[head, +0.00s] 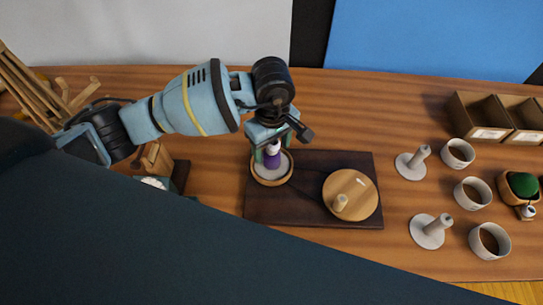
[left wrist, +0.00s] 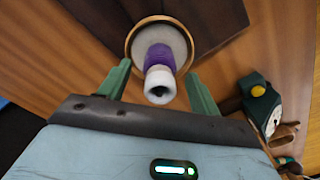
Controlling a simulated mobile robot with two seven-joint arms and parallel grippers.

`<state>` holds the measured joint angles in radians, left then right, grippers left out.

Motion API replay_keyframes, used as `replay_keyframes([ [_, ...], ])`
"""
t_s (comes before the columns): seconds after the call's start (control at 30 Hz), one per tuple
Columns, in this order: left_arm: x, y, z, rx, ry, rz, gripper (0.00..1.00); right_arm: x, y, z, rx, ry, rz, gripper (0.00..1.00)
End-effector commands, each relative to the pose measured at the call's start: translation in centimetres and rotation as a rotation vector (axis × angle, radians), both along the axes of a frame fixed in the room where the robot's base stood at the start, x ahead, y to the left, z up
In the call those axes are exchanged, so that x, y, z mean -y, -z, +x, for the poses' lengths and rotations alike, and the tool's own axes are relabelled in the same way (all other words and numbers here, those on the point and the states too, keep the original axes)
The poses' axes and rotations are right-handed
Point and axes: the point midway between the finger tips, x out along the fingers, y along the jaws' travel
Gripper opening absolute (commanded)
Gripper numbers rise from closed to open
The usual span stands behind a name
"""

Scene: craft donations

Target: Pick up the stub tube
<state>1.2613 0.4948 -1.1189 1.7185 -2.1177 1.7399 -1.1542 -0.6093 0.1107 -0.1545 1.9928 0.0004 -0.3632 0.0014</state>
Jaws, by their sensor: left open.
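A short tube with a purple body and a white end (left wrist: 161,72), which I take to be the stub tube, stands in a round wooden-rimmed dish (left wrist: 130,40) with a pale grey filling. In the head view the tube's purple part (head: 272,161) shows above the dish (head: 270,182). My left gripper (head: 273,150) points down over the dish. In the left wrist view its green fingers (left wrist: 160,82) are open, one on either side of the tube, with visible gaps. My right gripper is not in view.
The dish sits on a dark board (head: 310,210) beside a round wooden lid (head: 350,186) with a knob. To the right are two pale spindles (head: 413,165), several white cups (head: 473,193) and wooden trays (head: 483,117). A green-topped device (left wrist: 262,103) stands near the gripper.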

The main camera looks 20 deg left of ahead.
Motion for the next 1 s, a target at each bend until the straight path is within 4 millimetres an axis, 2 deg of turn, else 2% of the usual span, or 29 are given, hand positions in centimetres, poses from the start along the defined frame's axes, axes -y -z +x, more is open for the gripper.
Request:
replay_keyframes([
  [0.2,0.0,2.2,0.0,0.001,0.0,-0.001,0.63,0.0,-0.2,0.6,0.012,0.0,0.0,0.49],
  [0.47,0.0,2.4,0.0,0.002,0.0,-0.001,0.63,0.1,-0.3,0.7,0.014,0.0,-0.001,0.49],
  [0.83,0.0,2.4,0.0,0.002,0.0,-0.001,0.16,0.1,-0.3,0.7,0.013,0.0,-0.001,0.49],
  [1.0,0.0,2.3,0.0,0.002,0.0,-0.001,0.16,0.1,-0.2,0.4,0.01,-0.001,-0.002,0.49],
])
